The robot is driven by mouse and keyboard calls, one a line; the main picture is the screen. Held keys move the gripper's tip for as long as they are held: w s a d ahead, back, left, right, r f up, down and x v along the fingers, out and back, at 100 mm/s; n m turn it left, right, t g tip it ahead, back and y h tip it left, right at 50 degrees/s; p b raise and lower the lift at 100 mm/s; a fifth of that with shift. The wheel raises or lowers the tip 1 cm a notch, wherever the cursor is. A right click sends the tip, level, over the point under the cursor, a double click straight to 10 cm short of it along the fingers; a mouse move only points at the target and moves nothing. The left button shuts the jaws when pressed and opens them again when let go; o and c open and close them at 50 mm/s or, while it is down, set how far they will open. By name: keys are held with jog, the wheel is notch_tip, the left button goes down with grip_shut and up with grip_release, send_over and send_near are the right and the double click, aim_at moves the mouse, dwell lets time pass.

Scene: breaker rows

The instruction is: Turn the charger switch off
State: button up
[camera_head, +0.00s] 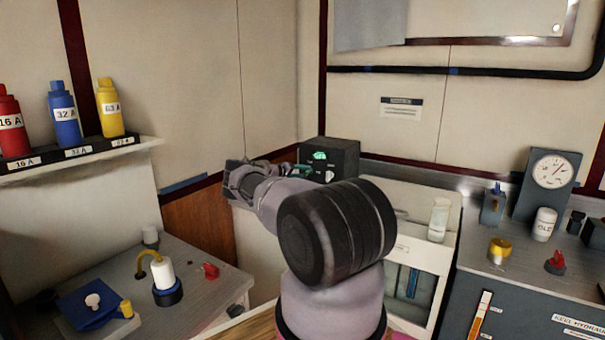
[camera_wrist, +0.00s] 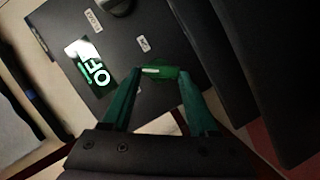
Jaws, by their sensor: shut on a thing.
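A dark charger box (camera_head: 345,153) stands at the back corner, behind my arm. My gripper (camera_head: 303,170) is at the front of the box, partly hidden by my own arm. In the wrist view my gripper (camera_wrist: 160,73) has its two green fingers closed on the charger switch (camera_wrist: 151,71), a small green-looking knob with a pale mark.
A shelf (camera_head: 75,155) with red, blue and yellow bottles is at left. Below it a grey table (camera_head: 205,285) holds small parts. A white cabinet (camera_head: 430,270) and a counter with a gauge (camera_head: 553,170) are at right.

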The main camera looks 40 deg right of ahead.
jog(key=shift+f+n, duration=0.15)
jog(key=shift+n, duration=0.35)
jog(key=shift+a, duration=0.1)
jog(key=o, duration=1.4)
